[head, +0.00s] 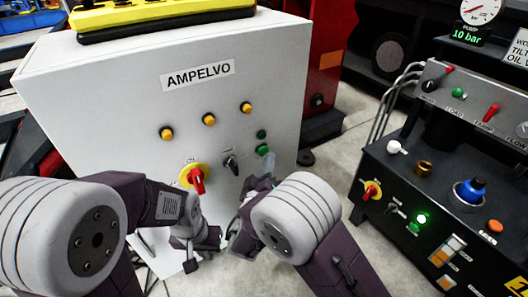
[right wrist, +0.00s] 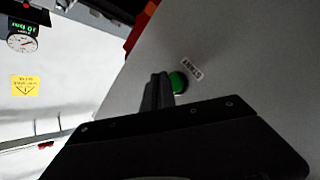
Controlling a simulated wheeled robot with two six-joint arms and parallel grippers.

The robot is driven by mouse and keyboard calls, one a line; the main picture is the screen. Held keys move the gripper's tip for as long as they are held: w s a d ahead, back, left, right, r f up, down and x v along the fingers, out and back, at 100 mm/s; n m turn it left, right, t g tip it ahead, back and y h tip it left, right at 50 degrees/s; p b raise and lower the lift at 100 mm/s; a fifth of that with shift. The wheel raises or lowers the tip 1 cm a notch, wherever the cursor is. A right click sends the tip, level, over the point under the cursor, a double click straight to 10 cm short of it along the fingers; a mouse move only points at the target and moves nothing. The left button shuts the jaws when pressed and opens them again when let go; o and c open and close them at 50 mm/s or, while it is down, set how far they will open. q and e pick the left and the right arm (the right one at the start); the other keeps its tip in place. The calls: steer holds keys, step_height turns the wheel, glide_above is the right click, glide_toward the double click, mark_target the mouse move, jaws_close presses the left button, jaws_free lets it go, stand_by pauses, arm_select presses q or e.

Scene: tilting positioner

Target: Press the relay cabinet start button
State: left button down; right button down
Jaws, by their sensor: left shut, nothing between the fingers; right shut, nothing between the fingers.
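The white relay cabinet (head: 125,80), lettered AMPELVO, stands at left centre in the head view. Two green round parts sit on its right side, an upper one (head: 262,134) and a lower one. The lower appears to be the start button (head: 262,148); in the right wrist view the green button (right wrist: 179,82) sits beside an upside-down START label (right wrist: 190,68). My right gripper (right wrist: 158,78) is shut and empty, its tip close beside the button and partly overlapping it; contact cannot be told. My left gripper (head: 196,240) is shut and empty, low before the cabinet.
A red-and-yellow rotary switch (head: 194,176), a black selector (head: 231,163) and yellow lamps (head: 209,119) are on the cabinet. A black control console (head: 375,160) with a lit green button (head: 421,218) stands at right. Grey floor (head: 325,165) lies between.

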stand_by(0.8)
steer(key=shift+w+a+b, duration=0.25)
steer(key=shift+w+b, duration=0.1)
steer(key=shift+b, duration=0.1)
steer(key=shift+w+a+b, duration=0.25)
steer(key=shift+w+b, duration=0.05)
steer(key=shift+w, duration=0.05)
stand_by(0.5)
stand_by(0.3)
steer(key=shift+s+d+b, duration=0.45)
steer(key=shift+s+b, duration=0.05)
steer(key=shift+s, duration=0.2)
steer(key=shift+s+d, duration=0.1)
